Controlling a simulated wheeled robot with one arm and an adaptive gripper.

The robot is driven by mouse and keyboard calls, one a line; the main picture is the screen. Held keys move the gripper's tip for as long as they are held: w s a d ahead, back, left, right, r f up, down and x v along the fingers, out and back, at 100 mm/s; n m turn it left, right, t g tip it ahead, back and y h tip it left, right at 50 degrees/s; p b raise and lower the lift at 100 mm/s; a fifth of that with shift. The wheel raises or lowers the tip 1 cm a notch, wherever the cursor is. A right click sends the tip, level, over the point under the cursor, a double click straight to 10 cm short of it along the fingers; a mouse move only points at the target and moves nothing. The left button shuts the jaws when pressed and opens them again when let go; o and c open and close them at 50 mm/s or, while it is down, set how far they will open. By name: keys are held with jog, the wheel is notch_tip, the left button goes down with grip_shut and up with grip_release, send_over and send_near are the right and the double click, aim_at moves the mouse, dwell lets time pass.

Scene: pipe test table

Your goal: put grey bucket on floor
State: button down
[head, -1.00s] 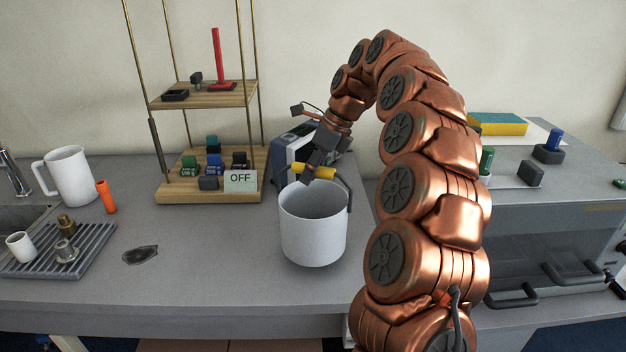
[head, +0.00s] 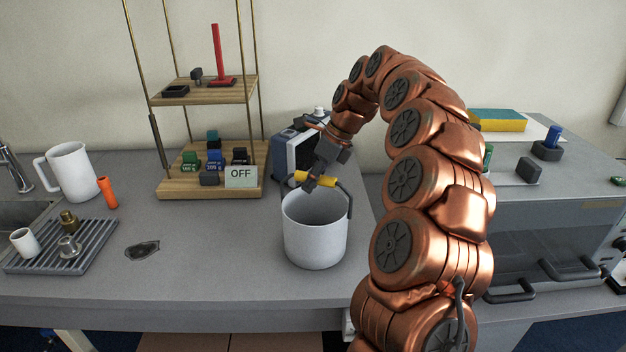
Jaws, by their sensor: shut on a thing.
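The grey bucket (head: 314,238) is on the grey table near its right end, upright, with its open top facing up. Its dark wire handle stands up and has a yellow grip (head: 322,181). My gripper (head: 311,181) is at the handle above the bucket's rim, shut on the yellow grip. The bucket's base looks to be on or very close to the table; I cannot tell if there is a gap. The floor (head: 102,341) shows only in small parts below the table.
A wooden shelf (head: 180,188) with several small blocks and an OFF sign (head: 241,177) stands behind left. A blue-grey device (head: 287,150) is behind the bucket. A white pitcher (head: 72,172) and drip tray (head: 60,246) are at left. A grey cabinet (head: 560,205) is at right.

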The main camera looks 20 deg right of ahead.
jog(key=shift+f, duration=0.15)
jog(key=c, duration=1)
grip_release()
jog(key=shift+o, duration=0.2)
jog(key=shift+b+v, duration=0.9)
jog(key=shift+v, duration=2.7)
jog(key=p+v, duration=0.4)
jog(key=v, duration=0.1)
